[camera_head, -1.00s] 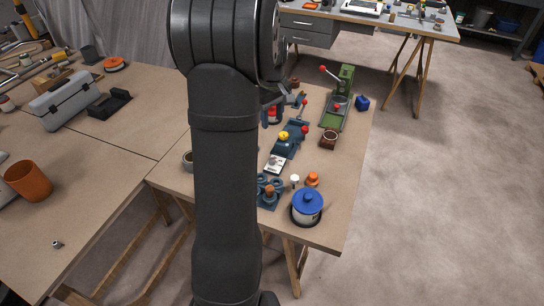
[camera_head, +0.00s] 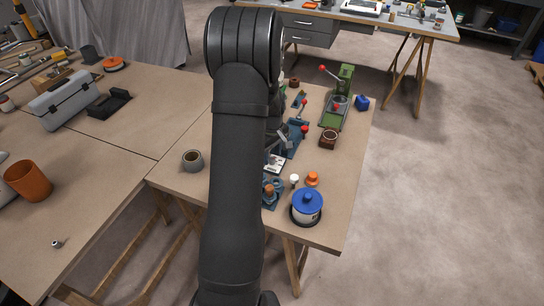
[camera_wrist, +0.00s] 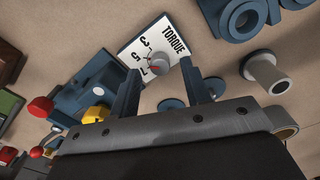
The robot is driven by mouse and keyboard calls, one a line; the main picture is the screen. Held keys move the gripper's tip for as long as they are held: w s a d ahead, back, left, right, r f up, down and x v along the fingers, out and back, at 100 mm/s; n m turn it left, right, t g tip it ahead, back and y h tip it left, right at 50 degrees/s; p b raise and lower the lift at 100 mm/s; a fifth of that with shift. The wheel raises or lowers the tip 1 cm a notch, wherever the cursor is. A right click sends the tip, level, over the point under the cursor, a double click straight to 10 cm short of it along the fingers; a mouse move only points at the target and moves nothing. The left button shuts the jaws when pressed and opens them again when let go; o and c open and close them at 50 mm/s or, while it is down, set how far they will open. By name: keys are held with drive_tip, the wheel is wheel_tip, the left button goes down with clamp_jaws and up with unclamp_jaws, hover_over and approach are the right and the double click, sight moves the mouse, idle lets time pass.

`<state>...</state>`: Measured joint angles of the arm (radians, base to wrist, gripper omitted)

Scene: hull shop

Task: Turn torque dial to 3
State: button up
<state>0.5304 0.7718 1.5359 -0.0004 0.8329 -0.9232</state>
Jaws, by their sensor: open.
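The torque dial is a small round grey knob with a reddish mark (camera_wrist: 162,66) on a white plate (camera_wrist: 133,46) printed TORQUE, with 3, 5 and 7 beside the knob in the wrist view. I cannot tell surely which number it points to. The plate (camera_head: 275,168) shows partly in the head view, on the near table. My gripper (camera_wrist: 162,88) is open and empty, its two dark fingers reaching to either side of the knob in the wrist view, apart from it. In the head view my arm hides most of the gripper.
A blue fixture with a yellow knob (camera_wrist: 96,114) and red ball handle (camera_wrist: 40,107) stands beside the plate. A grey cylinder (camera_wrist: 268,70) is on the other side. A blue-lidded pot (camera_head: 307,207), orange knob (camera_head: 312,178) and green press (camera_head: 338,100) share the table.

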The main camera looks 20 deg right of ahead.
drive_tip(key=shift+f, duration=0.8)
clamp_jaws()
drive_tip(key=shift+m, duration=0.5)
drive_tip(key=m, duration=0.2)
drive_tip(key=shift+m, duration=2.2)
